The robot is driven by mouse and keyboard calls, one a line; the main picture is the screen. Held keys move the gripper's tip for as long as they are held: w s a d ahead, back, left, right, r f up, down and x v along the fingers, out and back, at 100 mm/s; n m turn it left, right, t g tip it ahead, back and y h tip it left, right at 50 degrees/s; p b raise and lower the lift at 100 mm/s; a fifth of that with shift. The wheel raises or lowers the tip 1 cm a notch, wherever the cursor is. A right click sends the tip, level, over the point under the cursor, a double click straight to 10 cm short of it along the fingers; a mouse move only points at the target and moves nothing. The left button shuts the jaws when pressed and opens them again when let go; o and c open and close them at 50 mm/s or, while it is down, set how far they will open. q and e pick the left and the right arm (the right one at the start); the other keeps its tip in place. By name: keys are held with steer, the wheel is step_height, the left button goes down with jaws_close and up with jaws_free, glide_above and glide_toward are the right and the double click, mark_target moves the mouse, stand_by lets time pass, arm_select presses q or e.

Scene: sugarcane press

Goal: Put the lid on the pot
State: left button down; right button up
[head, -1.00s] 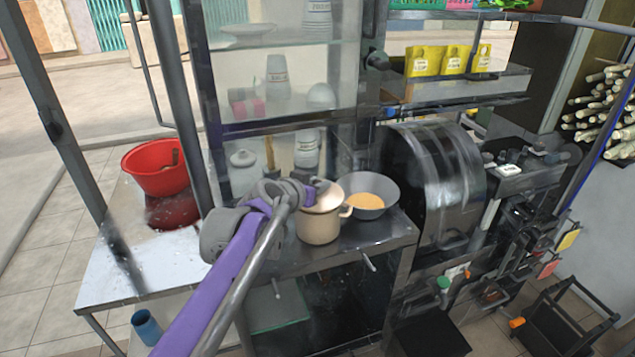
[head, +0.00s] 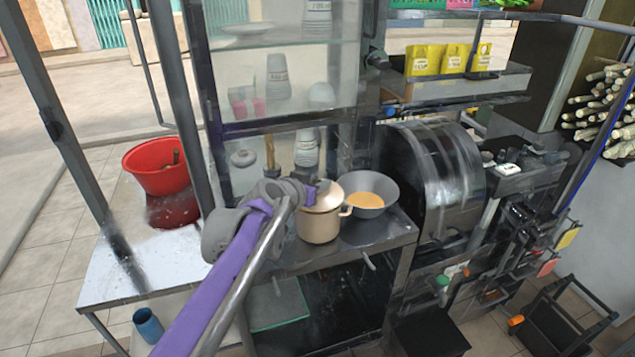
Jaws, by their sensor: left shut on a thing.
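The beige pot (head: 319,228) stands upright on the metal counter, left of a grey bowl. Its light beige lid (head: 326,198) is at the pot's mouth and looks nearly level. I cannot tell whether it is fully seated on the rim. My left gripper (head: 308,191) reaches in from the left at the lid's upper left side and is shut on the lid. The fingertips and the lid's knob are mostly hidden by the gripper and wrist. My right gripper is not in view.
A grey bowl (head: 366,189) with orange-yellow contents sits close to the pot's right. A glass cabinet (head: 287,85) rises behind the pot. A dark press drum (head: 432,175) stands to the right. A red basin (head: 158,168) is at the left.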

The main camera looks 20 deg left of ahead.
arm_select(q)
steer(key=shift+f, duration=0.45)
steer(key=c, duration=0.9)
jaws_free()
steer(key=shift+c, duration=0.2)
steer(key=shift+p+v, duration=1.45)
steer(key=shift+v, duration=1.25)
steer(key=p+v, duration=0.3)
steer(key=v, duration=0.2)
steer(key=shift+s+a+r, duration=0.1)
steer(key=shift+s+r, duration=0.05)
steer(key=shift+s, duration=0.1)
